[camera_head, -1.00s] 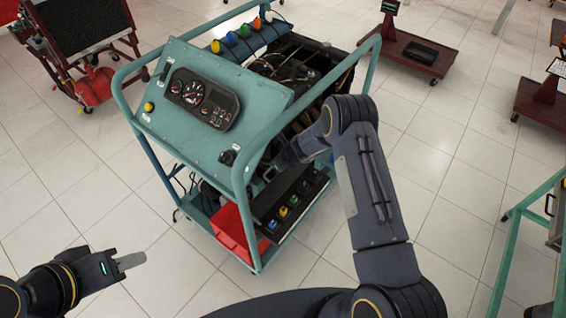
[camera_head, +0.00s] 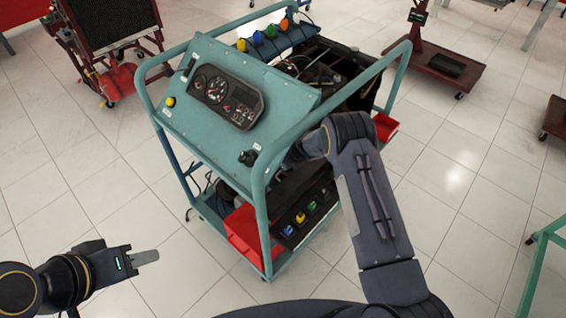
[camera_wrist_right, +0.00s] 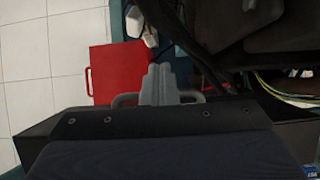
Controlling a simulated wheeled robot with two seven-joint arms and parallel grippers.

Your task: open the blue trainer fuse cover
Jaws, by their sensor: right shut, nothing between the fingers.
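The blue trainer is a teal-blue tube-framed stand (camera_head: 262,205) in the middle of the head view, with a sloped gauge panel (camera_head: 190,118). My right arm reaches in from the right to the trainer's near side. The right gripper's grey fingers (camera_wrist_right: 158,84) are shut and empty in the wrist view, in front of a red bin and dark parts. In the head view this hand is mostly hidden by the frame. I cannot make out the fuse cover or whether the fingers touch it. My left gripper (camera_head: 146,257) is over bare floor at lower left, seen edge-on, away from the trainer.
A red bin (camera_head: 243,232) sits low in the trainer, beside a dark box with coloured caps (camera_head: 301,217). Wires (camera_wrist_right: 300,73) show at right in the wrist view. A maroon cart (camera_head: 448,68) stands behind.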

